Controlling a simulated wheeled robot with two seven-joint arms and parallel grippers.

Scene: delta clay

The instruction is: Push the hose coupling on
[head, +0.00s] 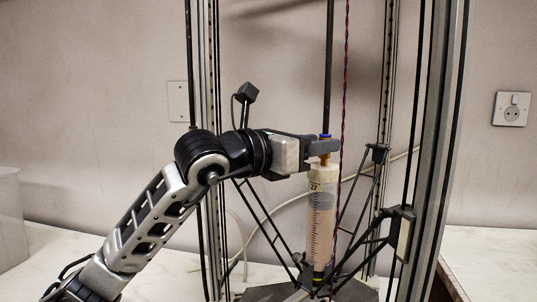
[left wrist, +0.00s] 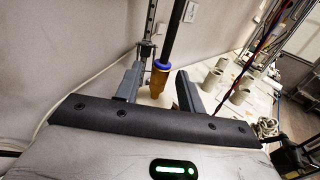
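The hose coupling (head: 324,158) is a brass piece with a blue ring, at the lower end of a black hose (head: 329,70). It stands upright just above the white cap of the clear clay cartridge (head: 321,215); I cannot tell whether it is seated there. My left gripper (head: 325,147) reaches in from the left at the coupling's height. In the left wrist view, the coupling (left wrist: 159,78) is between the fingers of the left gripper (left wrist: 160,84), which stand apart with gaps on both sides. My right gripper is not in view.
The printer's metal uprights (head: 440,150) and thin black rods surround the cartridge. A red and blue twisted cable (head: 345,100) hangs close to the right of the hose. A pale tub (head: 12,220) stands far left. Several pale cups (left wrist: 212,80) show in the left wrist view.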

